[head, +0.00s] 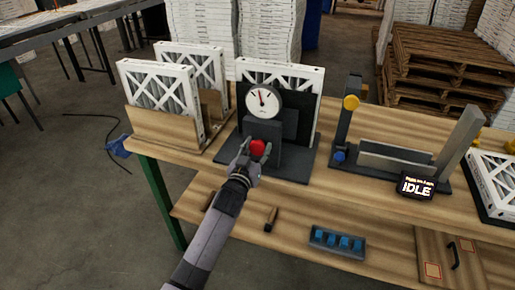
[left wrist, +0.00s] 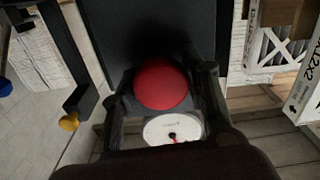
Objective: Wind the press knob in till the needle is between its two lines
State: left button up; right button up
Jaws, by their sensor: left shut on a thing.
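The red press knob (head: 258,146) sits on the front of the dark grey press (head: 263,128). My left gripper (head: 256,153) is shut on the knob, a finger at each side; the left wrist view also shows the red knob (left wrist: 162,84) between the fingers (left wrist: 163,98). The round white gauge (head: 263,100) stands above the knob, its needle pointing roughly upward. The gauge's two lines are too small to make out. The gauge face also shows partly in the left wrist view (left wrist: 173,130). A white-framed filter (head: 297,74) stands behind the press. My right gripper is out of view.
Filters (head: 160,92) stand in a wooden rack (head: 160,121) left of the press. Right are a grey fixture with a yellow knob (head: 351,103) and a small display (head: 416,187) reading IDLE. A tray of blue pieces (head: 338,242) lies on the lower shelf.

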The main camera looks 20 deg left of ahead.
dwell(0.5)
pick_arm(q)
jog(key=o, duration=1.1)
jog(key=shift+o, duration=0.2)
jog(key=s, duration=1.2)
jog(key=shift+a, duration=0.25)
